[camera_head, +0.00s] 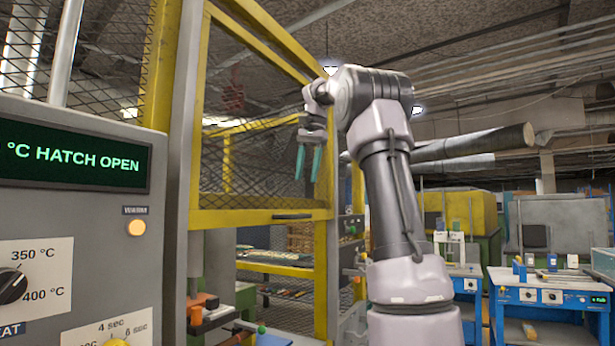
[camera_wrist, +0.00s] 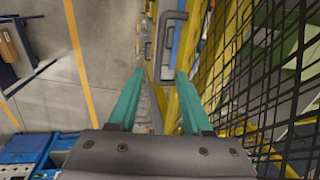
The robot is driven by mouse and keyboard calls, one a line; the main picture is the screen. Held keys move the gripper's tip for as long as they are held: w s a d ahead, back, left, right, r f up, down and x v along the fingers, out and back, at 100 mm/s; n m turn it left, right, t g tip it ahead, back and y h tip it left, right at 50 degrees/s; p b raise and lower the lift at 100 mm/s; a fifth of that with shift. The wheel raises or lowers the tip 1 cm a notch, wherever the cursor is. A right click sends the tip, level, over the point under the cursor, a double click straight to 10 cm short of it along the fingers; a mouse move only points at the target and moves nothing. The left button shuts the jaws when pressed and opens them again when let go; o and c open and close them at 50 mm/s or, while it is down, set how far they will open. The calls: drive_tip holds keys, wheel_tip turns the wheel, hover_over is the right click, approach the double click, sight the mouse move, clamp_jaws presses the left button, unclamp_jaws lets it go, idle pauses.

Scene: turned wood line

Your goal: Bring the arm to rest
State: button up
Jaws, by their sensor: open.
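My gripper (camera_head: 308,163) hangs from my raised arm (camera_head: 390,170) in the head view, its two teal fingers pointing down. The fingers are apart with nothing between them. In the wrist view my gripper (camera_wrist: 158,95) also shows open and empty, high above the floor. It is close to the yellow-framed mesh guard (camera_head: 262,215), in front of it or beside it; I cannot tell the exact gap. The mesh also fills the right side of the wrist view (camera_wrist: 270,75).
A grey control panel (camera_head: 70,215) at the left has a display (camera_head: 75,158) reading "°C HATCH OPEN" and a lit orange warning lamp (camera_head: 136,228). Blue workbenches (camera_head: 540,300) stand at the right. A grey handle (camera_wrist: 172,42) shows below in the wrist view.

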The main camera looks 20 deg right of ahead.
idle(0.3)
drive_tip(key=s+a+f+n+t, duration=0.2)
drive_tip(key=s+a+f, duration=0.3)
drive_tip(key=s+f, duration=0.5)
drive_tip(key=s+a+f+n+t, duration=0.3)
drive_tip(key=s+a+f, duration=0.3)
drive_tip(key=s+f, duration=0.5)
drive_tip(key=s+n, duration=0.1)
drive_tip(key=s, duration=0.3)
drive_tip(key=shift+s+a+f+y, duration=0.15)
drive_tip(key=shift+s+f+y, duration=0.05)
drive_tip(key=shift+f+y, duration=0.1)
